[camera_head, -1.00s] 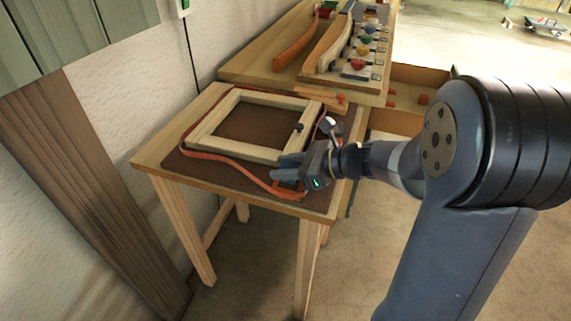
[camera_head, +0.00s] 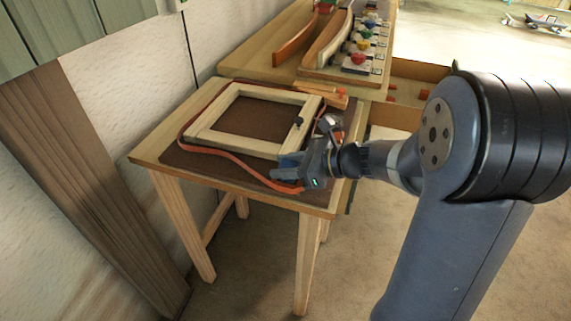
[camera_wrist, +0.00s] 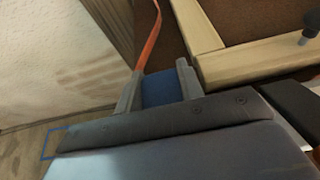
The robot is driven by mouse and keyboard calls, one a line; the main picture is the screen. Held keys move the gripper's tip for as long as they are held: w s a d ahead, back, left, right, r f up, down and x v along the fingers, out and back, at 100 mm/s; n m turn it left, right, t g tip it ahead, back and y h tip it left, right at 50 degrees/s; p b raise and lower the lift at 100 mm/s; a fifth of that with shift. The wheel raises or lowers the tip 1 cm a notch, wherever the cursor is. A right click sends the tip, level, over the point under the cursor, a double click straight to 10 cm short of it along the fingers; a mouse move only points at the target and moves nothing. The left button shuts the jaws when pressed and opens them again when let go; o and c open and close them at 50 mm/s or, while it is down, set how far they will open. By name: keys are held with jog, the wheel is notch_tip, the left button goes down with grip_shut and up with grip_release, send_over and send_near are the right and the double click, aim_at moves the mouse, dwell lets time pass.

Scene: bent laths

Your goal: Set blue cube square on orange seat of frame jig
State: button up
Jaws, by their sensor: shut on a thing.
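The frame jig (camera_head: 220,137) is a pale wooden square frame on a brown mat on the small table; its near corner also shows in the wrist view (camera_wrist: 262,62). My gripper (camera_head: 288,170) is over the near right part of the mat, beside the frame's near corner. In the wrist view my gripper (camera_wrist: 160,88) is shut on the blue cube (camera_wrist: 160,90), which sits between the two grey fingers. The cube is mostly hidden in the head view. I cannot make out an orange seat; an orange-red strip (camera_head: 225,153) curves around the frame.
A dark knob (camera_head: 298,121) stands on the frame's right bar. A second bench (camera_head: 245,68) behind carries bent laths (camera_head: 300,38) and coloured knobs. Loose wood pieces (camera_head: 325,92) lie behind the frame. The wall is close on the left.

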jog(key=shift+f, duration=0.2)
jog(key=o, duration=1)
jog(key=shift+o, duration=0.2)
jog(key=shift+d, duration=0.1)
jog(key=p+v, duration=0.1)
jog(key=v, duration=0.9)
jog(key=shift+s+d+r, duration=0.1)
jog(key=shift+s+d, duration=0.1)
jog(key=shift+d, duration=0.05)
jog(key=shift+a, duration=0.15)
